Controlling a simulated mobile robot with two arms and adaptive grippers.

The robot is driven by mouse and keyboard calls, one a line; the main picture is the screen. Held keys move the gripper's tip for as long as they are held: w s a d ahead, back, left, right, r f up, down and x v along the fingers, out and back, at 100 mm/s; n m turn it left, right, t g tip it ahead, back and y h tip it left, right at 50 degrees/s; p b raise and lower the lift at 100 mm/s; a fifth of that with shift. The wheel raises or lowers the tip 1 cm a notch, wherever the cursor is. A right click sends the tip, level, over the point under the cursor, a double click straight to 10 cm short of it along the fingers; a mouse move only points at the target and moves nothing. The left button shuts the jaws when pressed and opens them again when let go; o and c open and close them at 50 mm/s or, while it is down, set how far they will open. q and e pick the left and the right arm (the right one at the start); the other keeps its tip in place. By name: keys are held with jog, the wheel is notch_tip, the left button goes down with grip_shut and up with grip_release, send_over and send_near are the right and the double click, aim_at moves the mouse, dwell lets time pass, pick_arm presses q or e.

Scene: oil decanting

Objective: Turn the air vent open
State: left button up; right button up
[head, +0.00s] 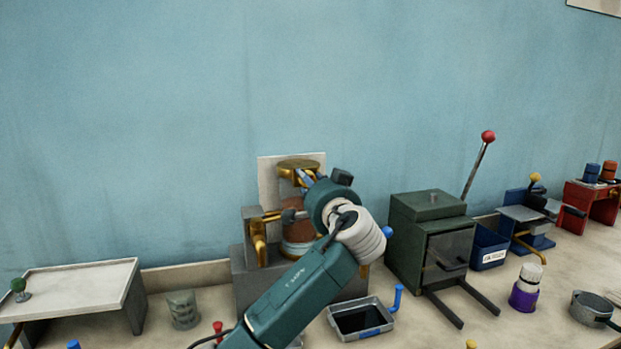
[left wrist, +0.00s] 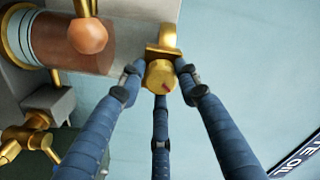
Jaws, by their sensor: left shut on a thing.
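The air vent is a round brass knob (left wrist: 158,76) with a small red mark, in front of a brass block (left wrist: 168,38) in the left wrist view. My left gripper (left wrist: 157,80) has its blue fingers around this knob and is shut on it. In the head view my left gripper (head: 308,182) is at the upper right side of the copper vessel (head: 298,231), and my arm hides the knob there. The vessel has a brass top (head: 298,167). My right gripper is not in view.
A brass tap (head: 259,243) is on the vessel's left. A black-filled tray (head: 362,319) with a blue handle stands in front. A green cabinet (head: 424,209) with a red-knobbed lever (head: 480,158) stands to the right. A grey cup (head: 183,310) and white side table (head: 75,285) are left.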

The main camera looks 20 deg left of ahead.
pick_arm(q)
jog(key=m+p, duration=0.1)
jog(key=m, duration=0.1)
jog(key=m+p, duration=0.2)
jog(key=shift+a+f+m, duration=0.1)
jog(key=shift+f+m, duration=0.1)
jog(key=shift+m, duration=0.1)
jog(key=m+p, duration=0.5)
jog(key=shift+m, duration=0.4)
jog(key=o, duration=1)
jog(key=shift+a, duration=0.1)
jog(key=shift+o, duration=0.6)
jog(key=shift+s+a+r, duration=0.15)
jog(key=shift+r, duration=0.05)
